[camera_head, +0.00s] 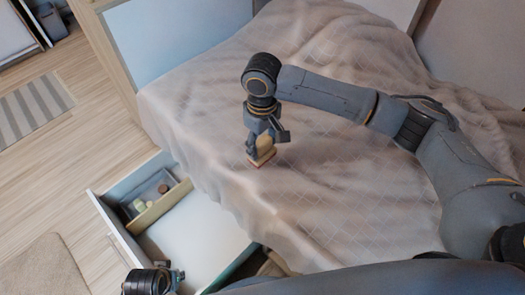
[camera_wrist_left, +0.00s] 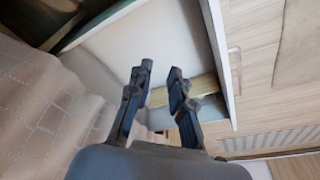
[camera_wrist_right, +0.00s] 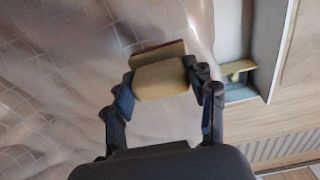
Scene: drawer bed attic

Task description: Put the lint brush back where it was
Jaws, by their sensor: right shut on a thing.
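The lint brush (camera_head: 265,151) has a tan body and a dark red edge on its far side. My right gripper (camera_head: 260,134) is shut on it, pointing down, over the bed's blanket near the bed edge. I cannot tell whether the brush touches the blanket. In the right wrist view the brush (camera_wrist_right: 162,80) sits between the two fingertips. My left gripper (camera_wrist_left: 160,82) is open and empty above the open drawer (camera_wrist_left: 180,40). In the head view the drawer (camera_head: 200,226) stands pulled out beside the bed, left of and below the brush.
A wooden divider (camera_head: 159,207) separates a small grey compartment (camera_head: 150,188) holding a few small items from the drawer's wide, bare part. The rumpled blanket (camera_head: 330,185) covers the bed. Open wooden floor (camera_head: 90,140) and a striped rug (camera_head: 35,108) lie to the left.

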